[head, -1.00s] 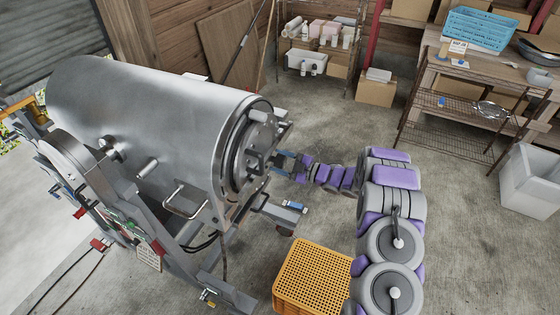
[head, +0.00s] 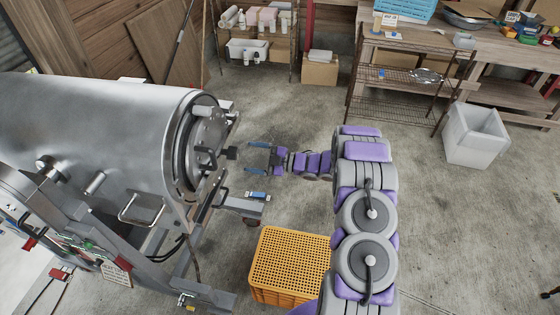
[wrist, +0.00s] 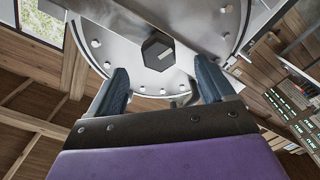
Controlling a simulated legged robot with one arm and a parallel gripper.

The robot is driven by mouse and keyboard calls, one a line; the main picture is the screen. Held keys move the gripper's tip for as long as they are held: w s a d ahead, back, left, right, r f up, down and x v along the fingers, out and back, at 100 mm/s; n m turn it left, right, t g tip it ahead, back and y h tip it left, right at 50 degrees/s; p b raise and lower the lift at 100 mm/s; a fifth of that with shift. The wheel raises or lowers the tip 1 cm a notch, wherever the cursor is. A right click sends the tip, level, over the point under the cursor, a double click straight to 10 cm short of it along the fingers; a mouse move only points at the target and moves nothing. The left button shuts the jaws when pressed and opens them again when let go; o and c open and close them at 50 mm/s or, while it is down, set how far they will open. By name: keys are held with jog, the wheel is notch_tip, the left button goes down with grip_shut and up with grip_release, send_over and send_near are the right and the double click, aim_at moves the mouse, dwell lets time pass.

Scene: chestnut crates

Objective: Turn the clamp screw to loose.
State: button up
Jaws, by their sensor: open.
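The clamp screw (head: 231,153) has a dark head and sticks out from the round end door (head: 203,128) of the large steel drum (head: 100,130). In the wrist view its dark six-sided head (wrist: 157,50) faces me, framed by the two fingers. My gripper (head: 253,158) is open and empty, with its blue fingers pointing at the screw. In the head view there is a gap between the fingertips and the screw head. The wrist view also shows both fingers (wrist: 161,68) spread apart. How far the screw is turned cannot be told.
A yellow perforated crate (head: 290,262) stands on the floor below my arm. A wire shelf (head: 400,95) and a white bin (head: 475,135) stand at the right. The floor between is clear.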

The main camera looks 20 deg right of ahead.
jog(key=v, duration=1)
jog(key=shift+f, duration=0.1)
jog(key=w+d+r+m+t+h, duration=0.2)
jog(key=w+d+r+m+h, duration=0.3)
jog(key=w+r+h, duration=0.35)
jog(key=s+d+r+m+g+h+b, duration=0.2)
jog(key=s+r+m+g+h, duration=0.1)
jog(key=s+r+m+h, duration=0.6)
jog(key=s+a+f+m+g+y, duration=0.1)
jog(key=s+a+g, duration=0.2)
jog(key=s+a, duration=0.4)
jog(key=s+a+f+m+g+y+b, duration=0.1)
jog(key=s+a+g, duration=0.3)
jog(key=s, duration=1.7)
jog(key=s+a+f+m+g+y+b, duration=0.1)
jog(key=s+a+m+g, duration=0.2)
jog(key=s+a, duration=0.7)
jog(key=s+g, duration=0.1)
jog(key=s, duration=0.2)
jog(key=shift+s+a+f, duration=0.25)
jog(key=shift+s+a, duration=0.05)
jog(key=shift+s, duration=0.1)
